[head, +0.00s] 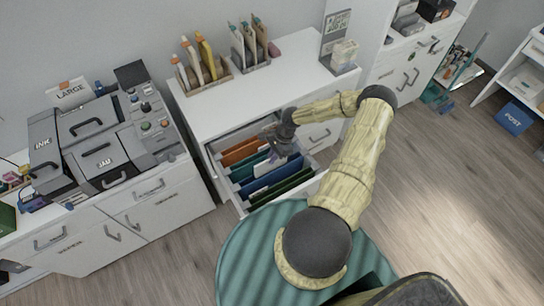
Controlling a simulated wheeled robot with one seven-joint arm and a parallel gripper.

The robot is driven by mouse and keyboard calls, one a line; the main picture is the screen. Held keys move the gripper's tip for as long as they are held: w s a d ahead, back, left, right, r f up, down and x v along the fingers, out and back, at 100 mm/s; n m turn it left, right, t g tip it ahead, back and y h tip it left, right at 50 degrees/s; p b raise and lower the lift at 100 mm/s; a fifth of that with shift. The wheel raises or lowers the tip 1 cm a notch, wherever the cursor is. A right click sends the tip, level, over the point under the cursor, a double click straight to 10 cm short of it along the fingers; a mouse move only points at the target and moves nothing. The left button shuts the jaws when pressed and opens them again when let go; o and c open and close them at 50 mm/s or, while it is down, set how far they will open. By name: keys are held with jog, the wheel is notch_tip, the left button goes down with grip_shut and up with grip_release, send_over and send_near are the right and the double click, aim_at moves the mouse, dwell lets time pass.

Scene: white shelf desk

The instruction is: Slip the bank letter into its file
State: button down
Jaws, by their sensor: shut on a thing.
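An open drawer (211,165) of the white desk holds a row of hanging files: an orange file (239,152), teal files (248,170), a blue file (272,182) and a dark green file (290,186). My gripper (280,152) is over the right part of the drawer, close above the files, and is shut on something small. A white sheet (263,168), which looks like the bank letter, stands in the row by the teal and blue files just below my gripper. My gripper hides part of it, and I cannot tell whether it is inside a file.
The desk top (205,105) bears two upright file racks (208,75) (254,58) and a sign stand (336,45). A grey printer-like machine (103,135) stands on the left cabinet. A blue post bin (514,117) is at the far right. The floor to the right is clear.

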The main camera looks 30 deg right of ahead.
aim_at(273, 167)
jog(key=shift+f+b, duration=1.2)
jog(key=shift+f, duration=0.55)
jog(key=shift+s+f+b, duration=0.3)
jog(key=shift+f+b, duration=0.3)
jog(key=shift+f, duration=0.05)
jog(key=shift+s+f+b, duration=0.25)
jog(key=shift+f+b, duration=0.3)
jog(key=shift+f, duration=0.1)
jog(key=c, duration=1.5)
grip_release()
jog(key=shift+f, duration=0.1)
jog(key=w+a+b+v, duration=0.1)
jog(key=b+v, duration=0.1)
jog(key=v, duration=1.8)
jog(key=shift+r+t, duration=0.25)
jog(key=shift+t, duration=0.15)
jog(key=shift+w+a, duration=0.1)
jog(key=shift+w, duration=0.05)
